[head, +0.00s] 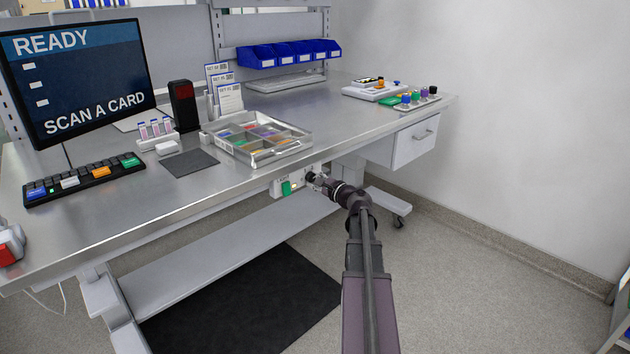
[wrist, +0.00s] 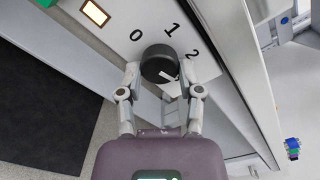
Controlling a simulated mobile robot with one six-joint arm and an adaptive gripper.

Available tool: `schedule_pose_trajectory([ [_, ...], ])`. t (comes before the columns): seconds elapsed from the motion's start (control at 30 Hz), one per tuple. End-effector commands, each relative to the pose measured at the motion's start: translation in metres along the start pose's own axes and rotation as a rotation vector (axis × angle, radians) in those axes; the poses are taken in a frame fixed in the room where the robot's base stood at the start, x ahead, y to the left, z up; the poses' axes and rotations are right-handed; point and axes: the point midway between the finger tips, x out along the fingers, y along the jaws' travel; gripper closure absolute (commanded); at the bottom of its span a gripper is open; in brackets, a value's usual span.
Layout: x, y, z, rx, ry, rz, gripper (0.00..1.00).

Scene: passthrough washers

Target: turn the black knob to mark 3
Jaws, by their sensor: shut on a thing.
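The black knob (wrist: 157,62) sits on a white panel in the wrist view, with the printed marks 0, 1 and 2 around its upper side. My gripper (wrist: 164,70) is shut on the knob, one finger on each side. In the head view my gripper (head: 318,181) reaches the knob (head: 310,176) on the panel (head: 277,187) under the table's front edge; the fingers partly hide it.
The metal tabletop (head: 110,205) overhangs above, holding a compartment tray (head: 262,157). A drawer (head: 415,142) hangs to the right. A lower shelf (head: 200,260) runs beneath.

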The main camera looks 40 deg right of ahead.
Motion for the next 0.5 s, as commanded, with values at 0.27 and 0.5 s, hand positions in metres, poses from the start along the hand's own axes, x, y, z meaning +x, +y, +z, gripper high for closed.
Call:
schedule_pose_trajectory([
  [0.27,0.0017,-0.0005,-0.0001,0.189,-0.001,-0.002,1.0],
  [0.5,0.0018,-0.0004,0.0,0.26,-0.002,-0.002,1.0],
])
